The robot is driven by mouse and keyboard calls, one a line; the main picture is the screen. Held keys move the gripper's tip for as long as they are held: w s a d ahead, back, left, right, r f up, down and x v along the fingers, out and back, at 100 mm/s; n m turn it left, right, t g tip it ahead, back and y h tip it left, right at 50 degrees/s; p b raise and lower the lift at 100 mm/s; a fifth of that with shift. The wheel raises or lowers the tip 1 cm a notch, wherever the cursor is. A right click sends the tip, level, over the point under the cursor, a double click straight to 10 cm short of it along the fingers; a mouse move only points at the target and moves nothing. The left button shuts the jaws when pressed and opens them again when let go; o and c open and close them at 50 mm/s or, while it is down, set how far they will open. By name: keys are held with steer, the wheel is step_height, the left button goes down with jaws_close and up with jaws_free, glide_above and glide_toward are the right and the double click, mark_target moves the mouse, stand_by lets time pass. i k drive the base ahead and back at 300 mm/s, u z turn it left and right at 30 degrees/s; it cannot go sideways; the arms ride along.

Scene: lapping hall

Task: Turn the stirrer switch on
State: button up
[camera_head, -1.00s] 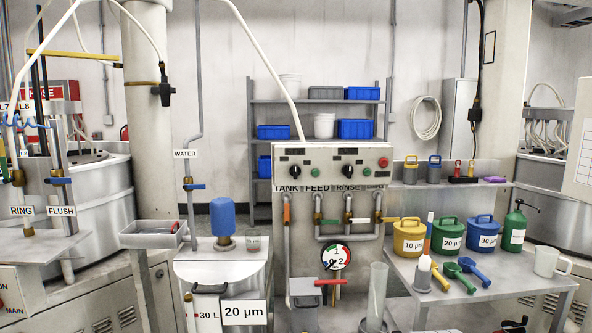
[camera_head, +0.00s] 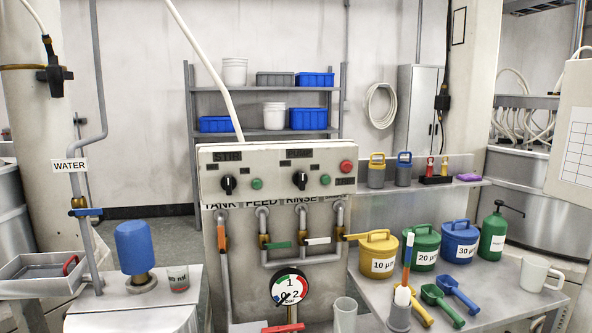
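The control panel (camera_head: 210,170) is a pale sloped box in the middle of the view. A dark label that seems to read STIR (camera_head: 227,156) is at its upper left. Below it is the stirrer switch (camera_head: 228,184), a black rotary knob, with a green button or lamp (camera_head: 257,184) to its right. The knob's exact pointer position is too small to tell. A second black knob (camera_head: 300,180) with its own green button or lamp (camera_head: 325,180) is further right, below another dark label. A red button (camera_head: 346,167) is at the right end. My gripper is not in view.
Below the panel are pipes with coloured valve handles and a round gauge (camera_head: 290,287). A steel table (camera_head: 470,310) with coloured pots, scoops and a white mug (camera_head: 540,274) stands right. Nothing visible blocks the panel's front.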

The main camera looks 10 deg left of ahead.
mark_target(228, 183)
steer(key=u, duration=0.35)
steer(key=i, duration=1.1)
steer(key=u, duration=0.85)
